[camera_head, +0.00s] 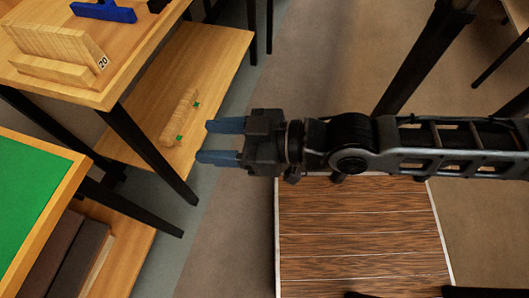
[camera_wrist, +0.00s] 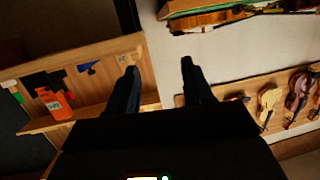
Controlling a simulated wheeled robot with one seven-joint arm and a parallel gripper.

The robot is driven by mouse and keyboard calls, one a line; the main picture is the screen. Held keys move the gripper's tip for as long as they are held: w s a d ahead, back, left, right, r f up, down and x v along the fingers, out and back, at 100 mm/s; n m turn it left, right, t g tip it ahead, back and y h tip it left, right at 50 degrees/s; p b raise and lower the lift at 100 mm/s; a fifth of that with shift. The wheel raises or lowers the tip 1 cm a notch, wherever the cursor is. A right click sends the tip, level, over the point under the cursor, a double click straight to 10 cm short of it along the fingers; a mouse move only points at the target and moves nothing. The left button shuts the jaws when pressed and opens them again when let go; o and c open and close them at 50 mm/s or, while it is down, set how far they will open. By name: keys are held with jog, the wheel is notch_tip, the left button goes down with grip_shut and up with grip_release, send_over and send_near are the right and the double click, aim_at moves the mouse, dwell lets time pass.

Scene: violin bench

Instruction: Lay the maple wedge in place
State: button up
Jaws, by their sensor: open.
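My gripper (camera_head: 203,141) is open and empty, its two blue-grey fingers apart and pointing left in the head view. It also shows in the wrist view (camera_wrist: 159,68) with nothing between the fingers. A long pale wooden piece (camera_head: 182,113) with small green marks lies on the lower shelf (camera_head: 222,50), left of my fingertips in the picture. Pale wooden blocks (camera_head: 62,45), with a label reading 20 at one end, stand on the bench top (camera_head: 95,98) at the upper left. I cannot tell for sure which of these is the maple wedge.
A blue object (camera_head: 103,11) lies on the bench top. A green-topped table (camera_head: 30,190) is at lower left. Dark legs (camera_head: 150,155) stand between shelf and floor. The wrist view shows an orange bottle (camera_wrist: 55,103) and several violins (camera_wrist: 271,100).

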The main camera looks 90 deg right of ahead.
jog(key=s+a+r+n+y, duration=0.1)
jog(key=s+a+y, duration=0.1)
jog(key=s+a, duration=0.2)
jog(key=s, duration=0.3)
jog(key=shift+s+r+n+g, duration=0.3)
jog(key=shift+n, duration=0.1)
dwell(1.1)
